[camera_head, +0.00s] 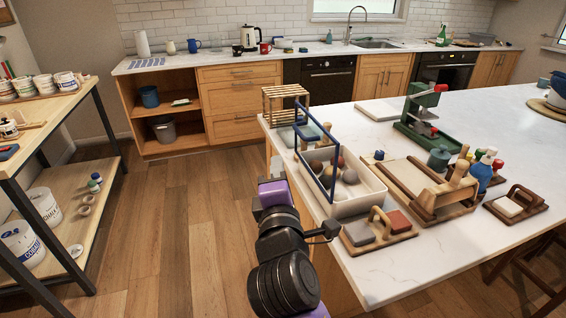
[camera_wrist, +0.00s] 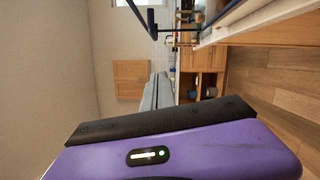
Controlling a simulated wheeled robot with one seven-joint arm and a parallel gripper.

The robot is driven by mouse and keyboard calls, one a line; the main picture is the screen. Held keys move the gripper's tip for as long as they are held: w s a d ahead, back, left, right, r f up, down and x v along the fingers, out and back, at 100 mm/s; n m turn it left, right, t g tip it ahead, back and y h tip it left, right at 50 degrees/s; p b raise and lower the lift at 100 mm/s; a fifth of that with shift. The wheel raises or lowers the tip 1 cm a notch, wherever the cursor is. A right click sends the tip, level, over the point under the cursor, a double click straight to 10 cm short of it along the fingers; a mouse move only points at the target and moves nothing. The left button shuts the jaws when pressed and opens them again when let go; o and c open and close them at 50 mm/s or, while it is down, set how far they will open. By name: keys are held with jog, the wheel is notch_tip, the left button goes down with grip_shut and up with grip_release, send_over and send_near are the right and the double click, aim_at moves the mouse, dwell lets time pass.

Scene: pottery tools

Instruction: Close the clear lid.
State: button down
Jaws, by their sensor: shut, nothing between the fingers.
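The clear lid (camera_head: 335,153) has a dark blue frame and stands open, steeply raised above the left side of a white bin (camera_head: 362,205). Several brown, grey and reddish balls lie in the bin. Part of the blue frame (camera_wrist: 150,20) also shows at the top of the wrist view. My gripper (camera_wrist: 157,92) is shut and empty, its grey fingers pointing forward. In the head view my purple hand is left of the bin, beyond the counter's edge, apart from the lid. My fingertips are hard to make out there.
A wooden rack (camera_head: 284,103) stands behind the bin. A wooden tray with two blocks (camera_head: 359,232) is in front, and a wooden slab roller (camera_head: 412,180) is to the right. The floor left of the counter (camera_head: 400,272) is clear.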

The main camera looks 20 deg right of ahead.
jog(key=w+d+r+p, duration=0.1)
jog(key=w+d+p, duration=0.1)
jog(key=w+d, duration=0.3)
jog(key=shift+x, duration=1.25)
jog(key=shift+d+r, duration=0.1)
jog(key=shift+r, duration=0.1)
